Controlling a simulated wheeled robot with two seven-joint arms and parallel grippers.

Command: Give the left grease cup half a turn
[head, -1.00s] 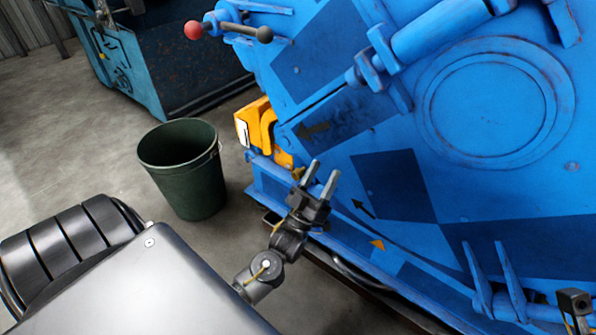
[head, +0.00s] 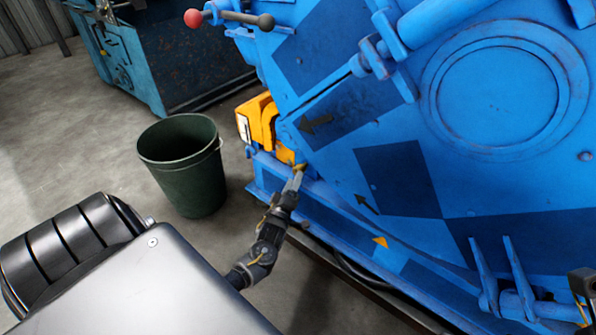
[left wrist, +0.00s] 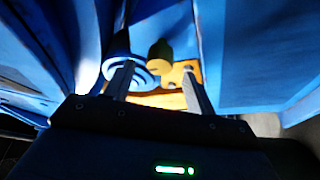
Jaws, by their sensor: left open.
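The left grease cup shows in the left wrist view as a small brass-coloured round cap (left wrist: 160,56) in front of a yellow part. In the head view a bit of it (head: 300,167) shows at the lower left edge of the blue machine. My left gripper (head: 296,180) is at the cup, its fingers seen nearly edge-on. In the left wrist view my left gripper (left wrist: 158,84) is open, with the cup between and just beyond its fingertips; I cannot tell if they touch. A dark part at the head view's right edge looks like my right arm's end; its jaws are unclear.
A blue round boss (left wrist: 118,64) sits beside the left finger in the wrist view. A yellow bracket (head: 257,121) is on the machine above the cup. A green bin (head: 182,170) stands on the floor to the left. Blue lugs (head: 500,275) stick out at lower right.

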